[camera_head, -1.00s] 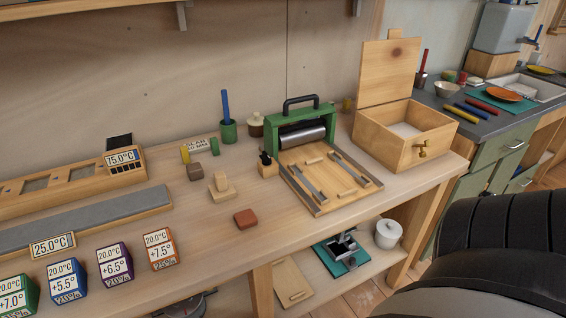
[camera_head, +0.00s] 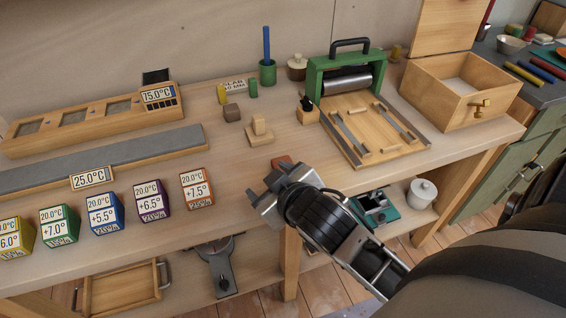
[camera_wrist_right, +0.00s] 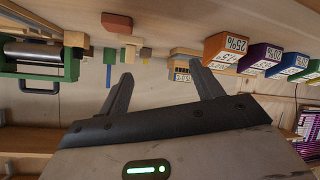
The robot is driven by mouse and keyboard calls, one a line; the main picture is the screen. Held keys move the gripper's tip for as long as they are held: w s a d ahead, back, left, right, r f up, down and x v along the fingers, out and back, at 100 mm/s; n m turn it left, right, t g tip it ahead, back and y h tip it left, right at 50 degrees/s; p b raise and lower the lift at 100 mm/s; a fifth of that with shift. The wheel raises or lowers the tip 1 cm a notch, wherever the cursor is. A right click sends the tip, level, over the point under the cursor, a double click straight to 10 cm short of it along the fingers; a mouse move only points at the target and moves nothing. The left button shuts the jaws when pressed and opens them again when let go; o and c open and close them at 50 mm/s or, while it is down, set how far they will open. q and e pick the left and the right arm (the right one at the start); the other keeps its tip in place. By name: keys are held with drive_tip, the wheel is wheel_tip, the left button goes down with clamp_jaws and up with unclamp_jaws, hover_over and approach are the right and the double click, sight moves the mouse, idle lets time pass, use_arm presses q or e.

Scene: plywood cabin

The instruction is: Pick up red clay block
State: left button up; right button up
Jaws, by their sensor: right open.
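The red clay block (camera_head: 281,161) lies on the workbench near its front edge, with its near part hidden behind my right gripper. My right gripper (camera_head: 264,190) reaches in from the lower right with its jaws apart and empty, in front of the block in the picture. The right wrist view looks upside down, and there the red block (camera_wrist_right: 117,22) shows at the upper left, outside the open fingers (camera_wrist_right: 160,72). My left gripper is not in view.
A wooden block on a small base (camera_head: 260,132) and a brown block (camera_head: 232,112) stand behind. The green-framed roller press (camera_head: 316,82) is to the right. Several coloured cubes, one orange (camera_head: 196,188), line the front left. An open wooden box (camera_head: 440,92) stands at the far right.

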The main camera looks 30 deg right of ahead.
drive_tip(key=w+a+r+n+t+y, duration=0.4)
drive_tip(key=r+n, duration=0.1)
drive_tip(key=r, duration=0.4)
drive_tip(key=w+a+r+n+t+y, duration=0.4)
drive_tip(key=w+r+t, duration=0.1)
drive_tip(key=r, duration=0.4)
drive_tip(key=s+a+r+n+g+y, duration=0.1)
drive_tip(key=s+a+n+g+y, duration=0.1)
drive_tip(key=a+n+g+y, duration=0.6)
drive_tip(key=s+a+n+g+y, duration=0.15)
drive_tip(key=n+g+y, duration=0.35)
drive_tip(key=n, duration=0.7)
drive_tip(key=n+g+h, duration=0.1)
drive_tip(key=g+h, duration=0.7)
drive_tip(key=h, duration=1.2)
hover_over(283, 158)
drive_tip(key=s+a, duration=0.2)
wheel_tip(283, 158, down, 10)
drive_tip(key=f, duration=0.8)
drive_tip(key=shift+d+f+p, duration=0.35)
drive_tip(key=shift+p, duration=0.05)
drive_tip(key=shift+w+d+f+p, duration=0.15)
drive_tip(key=shift+f+p, duration=0.1)
drive_tip(key=shift+f, duration=1.35)
drive_tip(key=shift+w+f+p, duration=0.15)
drive_tip(key=shift+f+p, duration=0.1)
drive_tip(key=shift+f, duration=1.35)
drive_tip(key=c, duration=1.1)
